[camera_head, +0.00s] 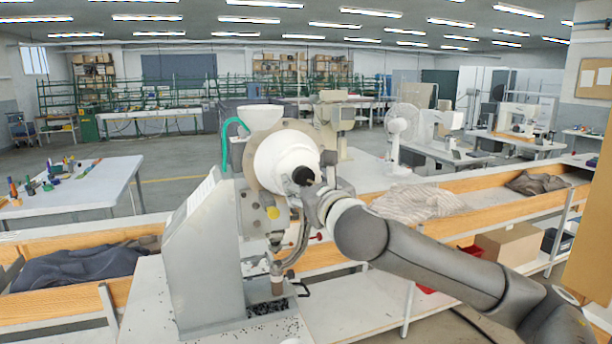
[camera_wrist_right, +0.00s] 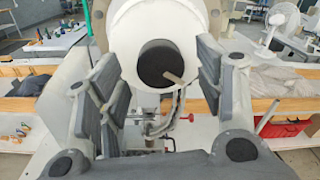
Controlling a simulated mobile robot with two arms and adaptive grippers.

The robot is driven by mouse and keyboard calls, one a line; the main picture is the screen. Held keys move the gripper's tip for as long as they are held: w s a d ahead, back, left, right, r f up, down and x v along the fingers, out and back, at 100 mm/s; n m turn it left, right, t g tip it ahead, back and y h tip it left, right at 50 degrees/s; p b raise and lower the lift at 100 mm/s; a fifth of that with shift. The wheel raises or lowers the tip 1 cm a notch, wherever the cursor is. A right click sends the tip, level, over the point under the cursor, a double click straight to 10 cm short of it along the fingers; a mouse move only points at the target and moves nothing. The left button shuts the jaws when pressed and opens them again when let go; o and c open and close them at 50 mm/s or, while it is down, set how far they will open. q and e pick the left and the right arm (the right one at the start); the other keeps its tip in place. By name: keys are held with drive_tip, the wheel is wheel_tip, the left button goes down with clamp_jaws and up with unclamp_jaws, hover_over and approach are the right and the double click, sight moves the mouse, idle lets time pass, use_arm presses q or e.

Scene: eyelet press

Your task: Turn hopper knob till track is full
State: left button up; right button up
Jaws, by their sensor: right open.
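The eyelet press (camera_head: 195,255) is a grey machine standing on a light bench. Its white hopper drum (camera_head: 272,160) faces my right arm and also fills the top of the right wrist view (camera_wrist_right: 125,35). The dark round hopper knob (camera_wrist_right: 158,64) is at the drum's centre, with a small pale pin on its face. My right gripper (camera_head: 318,178) is open, its two fingers on either side of the knob in the wrist view, with visible gaps. The curved track (camera_head: 301,243) runs down below the hopper; its fill level cannot be made out. My left gripper is not in view.
Small dark bits lie around the press's foot. Wooden-edged troughs hold dark cloth (camera_head: 85,264) at left and striped cloth (camera_head: 418,203) at right. A cardboard box (camera_head: 508,243) sits on the lower shelf. A white fan (camera_head: 401,125) stands behind.

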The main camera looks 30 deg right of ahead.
drive_tip(key=shift+w+d, duration=0.15)
drive_tip(key=shift+w, duration=0.55)
drive_tip(key=c, duration=1)
drive_tip(key=shift+r+p, duration=0.1)
drive_tip(key=shift+p, duration=0.2)
